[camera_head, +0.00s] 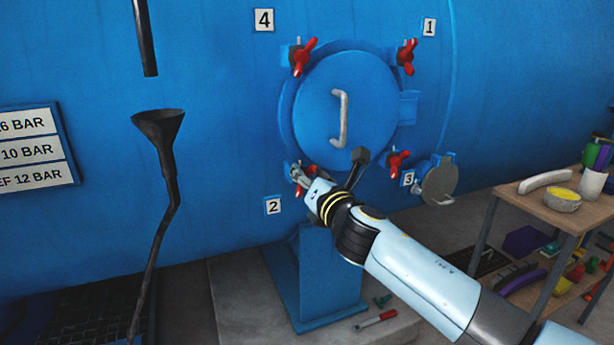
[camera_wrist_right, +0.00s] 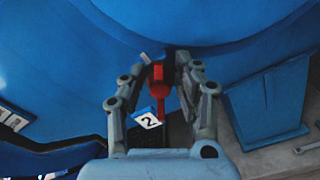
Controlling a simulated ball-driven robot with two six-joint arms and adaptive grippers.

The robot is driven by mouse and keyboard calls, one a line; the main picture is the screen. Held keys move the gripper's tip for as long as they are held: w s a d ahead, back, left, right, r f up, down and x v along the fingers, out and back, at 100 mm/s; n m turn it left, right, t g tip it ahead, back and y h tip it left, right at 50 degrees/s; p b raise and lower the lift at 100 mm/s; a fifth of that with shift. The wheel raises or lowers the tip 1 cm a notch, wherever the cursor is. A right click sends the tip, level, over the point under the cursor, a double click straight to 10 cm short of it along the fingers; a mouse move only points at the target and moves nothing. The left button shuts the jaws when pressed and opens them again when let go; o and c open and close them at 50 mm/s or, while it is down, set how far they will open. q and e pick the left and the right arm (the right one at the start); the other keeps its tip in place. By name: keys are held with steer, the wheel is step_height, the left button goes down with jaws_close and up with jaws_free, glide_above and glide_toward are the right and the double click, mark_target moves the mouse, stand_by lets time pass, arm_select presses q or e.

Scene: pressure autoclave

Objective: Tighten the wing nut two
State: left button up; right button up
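Wing nut two is red and sits at the lower left of the round blue hatch (camera_head: 345,105), above the label 2 (camera_head: 273,206). In the head view my right gripper (camera_head: 298,176) covers much of it. In the right wrist view wing nut two (camera_wrist_right: 158,92) stands upright between the fingers of my right gripper (camera_wrist_right: 164,68). The label 2 (camera_wrist_right: 147,118) shows just below left of the nut. My left gripper is not in view.
Other red wing nuts sit at label 4 (camera_head: 264,20), label 1 (camera_head: 429,27) and label 3 (camera_head: 408,179). A grey hatch handle (camera_head: 343,118) is above my right arm. A dark funnel on a stem (camera_head: 165,185) stands left. A cluttered wooden table (camera_head: 540,205) is at right.

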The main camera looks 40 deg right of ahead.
jaws_close()
